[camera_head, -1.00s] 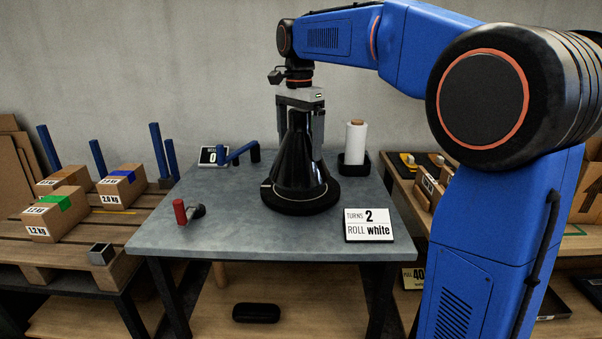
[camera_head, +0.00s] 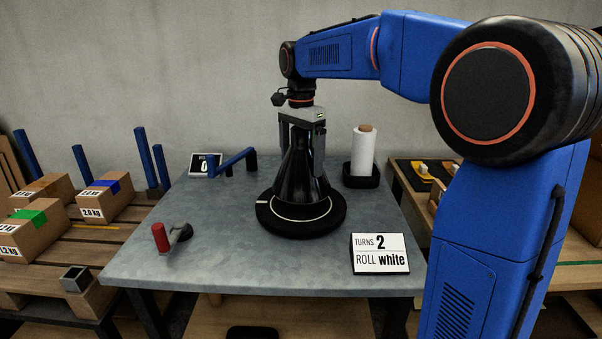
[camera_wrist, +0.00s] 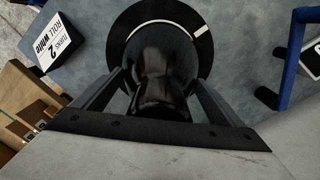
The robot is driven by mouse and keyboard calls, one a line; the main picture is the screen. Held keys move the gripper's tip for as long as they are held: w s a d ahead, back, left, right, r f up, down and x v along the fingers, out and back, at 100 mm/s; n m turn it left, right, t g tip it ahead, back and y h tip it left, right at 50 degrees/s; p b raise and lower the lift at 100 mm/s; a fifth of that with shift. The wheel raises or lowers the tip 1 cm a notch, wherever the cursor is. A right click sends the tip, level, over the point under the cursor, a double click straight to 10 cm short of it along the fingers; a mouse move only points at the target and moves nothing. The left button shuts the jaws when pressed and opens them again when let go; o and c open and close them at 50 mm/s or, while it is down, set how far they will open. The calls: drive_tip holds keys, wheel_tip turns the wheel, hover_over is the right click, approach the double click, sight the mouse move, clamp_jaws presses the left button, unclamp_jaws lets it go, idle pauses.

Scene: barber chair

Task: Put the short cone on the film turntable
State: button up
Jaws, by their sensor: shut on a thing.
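The short cone (camera_head: 299,176) is glossy black and upright, wide at the base. It stands over the middle of the film turntable (camera_head: 262,219), a black disc with a white line on the grey table. Whether its base touches the disc or hangs just above it is hard to tell. My gripper (camera_head: 301,150) points down, its two fingers on either side of the cone's upper part, shut on it. In the wrist view the cone (camera_wrist: 160,85) is between the fingers, with the turntable (camera_wrist: 195,22) beyond it. The cone hides the disc's centre.
A red-handled crank (camera_head: 160,237) is at the table's left front. A blue bar (camera_head: 237,160) and a small display (camera_head: 205,165) are behind. A white film roll (camera_head: 363,150) stands back right. A sign (camera_head: 380,254) reading "TURNS 2, ROLL white" stands front right. Boxes (camera_head: 105,195) lie left.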

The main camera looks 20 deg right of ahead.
sight(301, 129)
wheel_tip(301, 129, down, 4)
drive_tip(key=shift+f, duration=0.1)
drive_tip(key=o, duration=1)
drive_tip(key=shift+o, duration=0.2)
wheel_tip(301, 129, up, 12)
drive_tip(key=shift+r, duration=0.1)
